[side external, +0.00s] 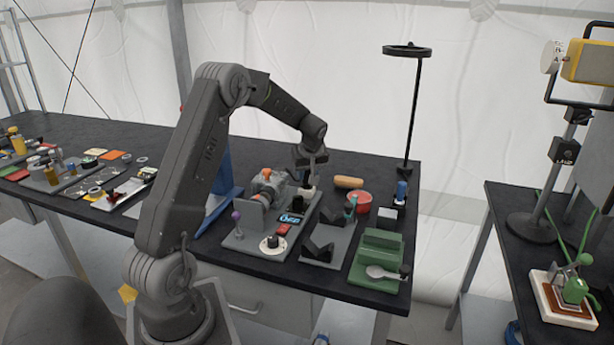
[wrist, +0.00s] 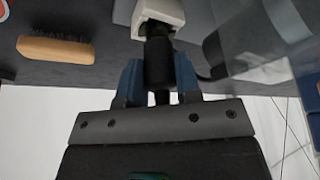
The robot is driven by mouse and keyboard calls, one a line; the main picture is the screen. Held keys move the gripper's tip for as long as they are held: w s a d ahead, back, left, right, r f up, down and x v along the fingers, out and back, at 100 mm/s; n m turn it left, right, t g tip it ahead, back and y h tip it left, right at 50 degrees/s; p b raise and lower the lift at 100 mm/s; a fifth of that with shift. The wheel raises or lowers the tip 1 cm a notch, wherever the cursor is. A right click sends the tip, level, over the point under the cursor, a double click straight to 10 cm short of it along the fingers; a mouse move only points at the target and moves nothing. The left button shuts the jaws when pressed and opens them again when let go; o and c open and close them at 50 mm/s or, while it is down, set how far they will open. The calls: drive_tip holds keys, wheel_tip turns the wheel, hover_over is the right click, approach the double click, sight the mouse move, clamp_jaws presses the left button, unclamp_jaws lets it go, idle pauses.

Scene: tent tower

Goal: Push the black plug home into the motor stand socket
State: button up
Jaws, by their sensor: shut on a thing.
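The black plug (wrist: 158,62) is between the blue fingers of my gripper (wrist: 157,76) in the wrist view, with its cable end towards the palm. Its narrower front end meets the white socket (wrist: 160,12) at the top of the picture. How deep it sits in the socket I cannot tell. In the side external view my gripper (side external: 308,166) points down over the back right of the grey motor stand (side external: 240,240), close to the white socket (side external: 308,191). The plug is too small and dark to make out there.
A wooden-backed brush (wrist: 56,50) lies beside the socket; it also shows in the side external view (side external: 348,182). A ring-topped stand (side external: 412,110) rises behind.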

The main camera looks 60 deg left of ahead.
wheel_tip(320, 180, up, 9)
drive_tip(key=shift+s+d+r, duration=0.1)
drive_tip(key=shift+r, duration=0.1)
drive_tip(key=s+d, duration=0.5)
drive_tip(key=shift+s+d+f, duration=0.1)
drive_tip(key=shift+f, duration=0.15)
drive_tip(key=shift+f, duration=2.8)
drive_tip(key=shift+f, duration=1.35)
drive_tip(key=o, duration=1)
